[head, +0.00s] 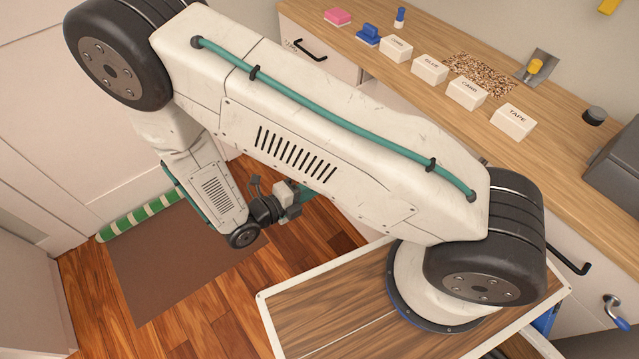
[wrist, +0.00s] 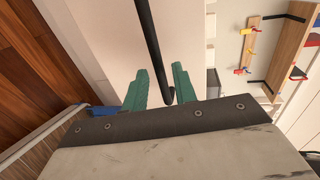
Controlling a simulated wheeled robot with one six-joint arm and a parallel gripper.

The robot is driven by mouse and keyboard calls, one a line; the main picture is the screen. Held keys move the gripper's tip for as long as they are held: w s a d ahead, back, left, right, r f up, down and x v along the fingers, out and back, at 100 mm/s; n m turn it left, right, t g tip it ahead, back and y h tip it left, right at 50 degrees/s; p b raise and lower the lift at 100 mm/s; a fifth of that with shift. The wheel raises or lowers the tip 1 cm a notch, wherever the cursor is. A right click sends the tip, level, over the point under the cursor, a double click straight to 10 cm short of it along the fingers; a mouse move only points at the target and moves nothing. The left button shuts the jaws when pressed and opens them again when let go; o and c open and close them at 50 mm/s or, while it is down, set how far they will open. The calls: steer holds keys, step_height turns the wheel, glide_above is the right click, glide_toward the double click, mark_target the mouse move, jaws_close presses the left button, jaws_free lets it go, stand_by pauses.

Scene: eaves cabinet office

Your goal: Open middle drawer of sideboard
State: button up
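The sideboard (head: 560,150) has a wooden top and pale fronts and runs diagonally across the right of the head view. A drawer with a black bar handle (head: 310,50) shows at its far left; another black handle (head: 570,258) shows at the right. My arm hides the front between them. My gripper (head: 288,203) is low beside the sideboard, partly hidden by my arm. In the wrist view its green fingers (wrist: 160,68) are apart, with a black bar handle (wrist: 149,35) running between them before a pale front (wrist: 105,45). Contact cannot be told.
Several labelled white boxes (head: 467,93), a pink block (head: 338,17) and a blue block (head: 368,35) stand on the sideboard top. A crank with a blue grip (head: 616,318) sticks out at lower right. A brown mat (head: 185,260) lies on the wooden floor at left.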

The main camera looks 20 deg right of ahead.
steer(key=v, duration=0.4)
steer(key=shift+a+r, duration=0.1)
steer(key=shift+a, duration=0.3)
steer(key=s+d+r+n+y, duration=0.4)
steer(key=r+n+y, duration=0.1)
steer(key=r+n, duration=0.6)
steer(key=s+d+r+n+g+y, duration=0.1)
steer(key=s+d+r+n+y, duration=0.4)
steer(key=r+n, duration=0.6)
steer(key=s+d+r+n+g+y, duration=0.1)
steer(key=s+d+r+n+y, duration=0.3)
steer(key=r+n, duration=0.7)
step_height(320, 180, up, 4)
steer(key=shift+s+d+r+y, duration=0.2)
steer(key=shift+s+d+y, duration=0.15)
steer(key=shift+y, duration=0.25)
